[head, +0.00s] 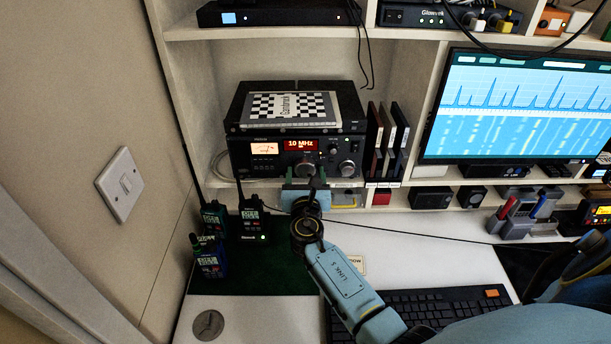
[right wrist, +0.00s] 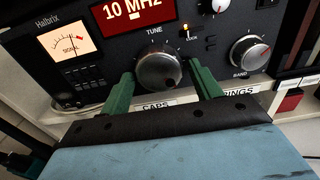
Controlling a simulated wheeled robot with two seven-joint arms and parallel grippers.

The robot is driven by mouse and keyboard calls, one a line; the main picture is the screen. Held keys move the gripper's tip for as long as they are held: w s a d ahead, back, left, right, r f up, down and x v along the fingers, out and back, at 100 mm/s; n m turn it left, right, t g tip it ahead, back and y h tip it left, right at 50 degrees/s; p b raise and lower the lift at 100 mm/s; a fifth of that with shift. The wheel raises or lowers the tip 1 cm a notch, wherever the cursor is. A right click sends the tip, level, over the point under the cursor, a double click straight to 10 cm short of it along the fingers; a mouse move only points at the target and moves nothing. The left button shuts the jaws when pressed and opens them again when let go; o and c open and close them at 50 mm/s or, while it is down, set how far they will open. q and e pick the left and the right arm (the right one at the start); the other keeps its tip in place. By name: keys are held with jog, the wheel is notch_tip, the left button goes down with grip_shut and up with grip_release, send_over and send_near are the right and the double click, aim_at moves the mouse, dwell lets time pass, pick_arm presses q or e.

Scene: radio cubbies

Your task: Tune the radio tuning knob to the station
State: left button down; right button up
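The radio (head: 290,158) stands in a cubby, its red display reading 10 MHz. Its round TUNE knob (right wrist: 158,70) is large in the right wrist view, with a small dark dimple at its lower right. My right gripper (head: 304,178) is in front of the radio at the knob. In the right wrist view its green fingers (right wrist: 161,80) stand apart, one on each side of the knob. A small gap shows on the right; whether the left finger touches is unclear. The signal meter (right wrist: 67,43) is lit. My left gripper is not in view.
The BAND knob (right wrist: 248,53) is right of TUNE, with a small lit toggle (right wrist: 185,32) between. A checkered book (head: 292,106) lies above the radio. Handheld radios (head: 252,222) stand on a green mat below left. A monitor (head: 525,108) with a spectrum is at right.

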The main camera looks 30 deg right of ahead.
jog(key=c, duration=0.7)
jog(key=shift+m+b, duration=0.3)
jog(key=shift+m, duration=0.6)
jog(key=o, duration=1)
jog(key=shift+c, duration=0.2)
jog(key=v, duration=1.3)
jog(key=shift+s, duration=0.2)
jog(key=shift+a, duration=0.1)
